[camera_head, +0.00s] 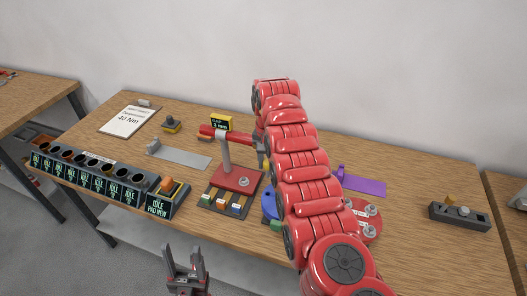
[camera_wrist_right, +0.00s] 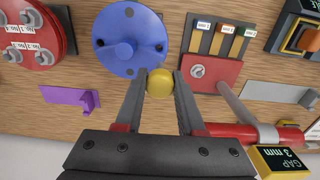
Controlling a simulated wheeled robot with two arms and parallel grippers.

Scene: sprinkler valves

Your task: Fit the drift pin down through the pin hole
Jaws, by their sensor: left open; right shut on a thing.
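My right gripper (camera_wrist_right: 160,78) is shut on a brass-yellow round-headed piece, seen end-on, which looks like the drift pin (camera_wrist_right: 159,86). Its shaft is hidden. In the right wrist view, the blue round flange (camera_wrist_right: 118,58) lies beyond the fingertips, up and to the left. It has a raised centre and small dark holes near its rim; I cannot tell which is the pin hole. In the head view, my right arm covers most of the blue flange (camera_head: 268,203). My left gripper (camera_head: 187,262) is open and empty, in front of the bench at the bottom.
A red-topped stand with a post (camera_head: 235,180) is left of the blue flange. A red plate with bolts (camera_head: 367,218) and a purple bracket (camera_head: 362,185) are right. A row of dark holders (camera_head: 85,172) lines the front left. A grey block (camera_head: 460,215) sits far right.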

